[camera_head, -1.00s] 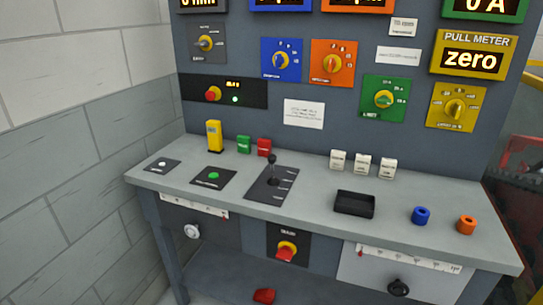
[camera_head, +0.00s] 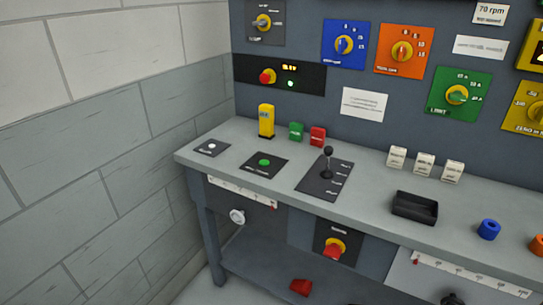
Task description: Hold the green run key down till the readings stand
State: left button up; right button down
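The green run key (camera_head: 264,162) is a round green button on a dark plate, on the left part of the grey bench top. Nothing touches it. A white button (camera_head: 211,147) on another dark plate lies to its left. A lever with a black knob (camera_head: 328,152) stands on a plate to its right. Dials on the wall panel include a blue one (camera_head: 344,45), an orange one (camera_head: 402,51) and a green one (camera_head: 457,94). Neither of my grippers is in view.
A black tray (camera_head: 415,208) and a blue ring (camera_head: 489,229) lie to the right. A brick wall (camera_head: 90,150) closes the left side.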

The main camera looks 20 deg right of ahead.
aim_at(263, 163)
jog(key=i+j+z, duration=0.5)
jog(key=i, duration=0.25)
jog(key=i+j+z, duration=0.5)
jog(key=j, duration=0.4)
jog(key=i, duration=0.1)
